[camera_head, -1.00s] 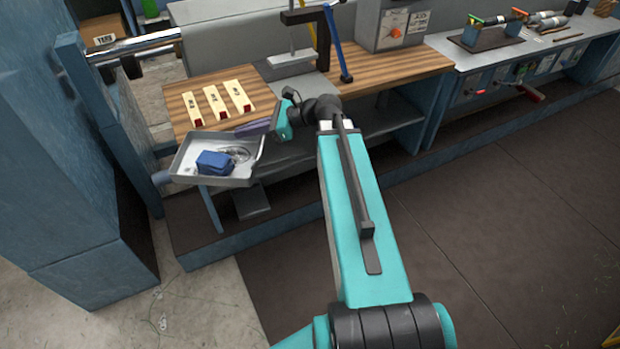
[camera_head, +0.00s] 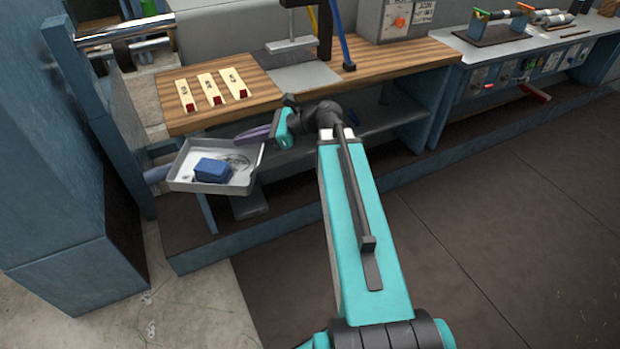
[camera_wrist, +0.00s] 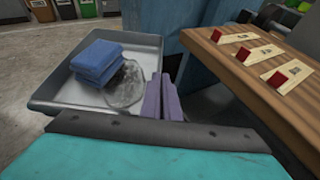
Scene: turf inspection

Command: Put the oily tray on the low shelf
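The oily tray (camera_head: 183,181) is a shallow grey tray holding a blue folded stack, perhaps cloths, and a shiny clear patch. It hangs in the air, roughly level, just in front of the bench's left end and below its wooden top. My gripper (camera_head: 252,134) has purple fingers shut on the tray's rim at its right side. The wrist view shows the fingers (camera_wrist: 162,98) close together at the rim and the tray (camera_wrist: 60,84) to their left. The low shelf (camera_head: 375,122) is the grey board under the wooden top, partly hidden by my arm.
The wooden worktop (camera_head: 200,117) overhangs the shelf and carries several red-ended labelled strips (camera_head: 211,88). A blue cabinet (camera_head: 55,180) stands close on the tray's left. Blue bench supports (camera_head: 443,105) bound the shelf. Open floor lies in front.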

